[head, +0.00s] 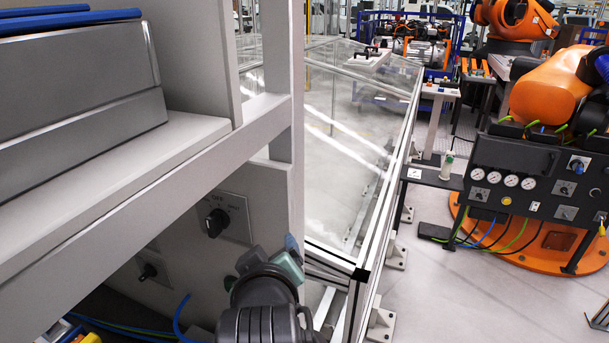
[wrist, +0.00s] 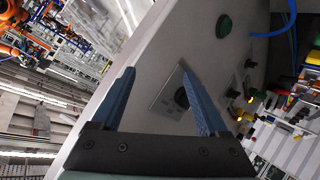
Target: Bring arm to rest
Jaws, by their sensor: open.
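My gripper (head: 288,254) shows low in the middle of the head view, at the end of my dark arm, in front of the grey cabinet's edge. In the wrist view my gripper (wrist: 157,70) has its two blue fingers wide apart with nothing held between them. A black rotary switch (head: 217,222) on a square plate sits on the cabinet panel, left of and above my gripper in the head view. The switch (wrist: 182,98) is partly covered by the right finger in the wrist view. Whether any finger touches the panel is not clear.
A glass-walled guard (head: 365,125) stands right of the cabinet, close to my gripper. A smaller knob (head: 148,271) and blue cable lie lower left. An orange robot (head: 555,90) and a gauge panel (head: 540,160) stand far right. Open floor (head: 440,290) lies right of the guard.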

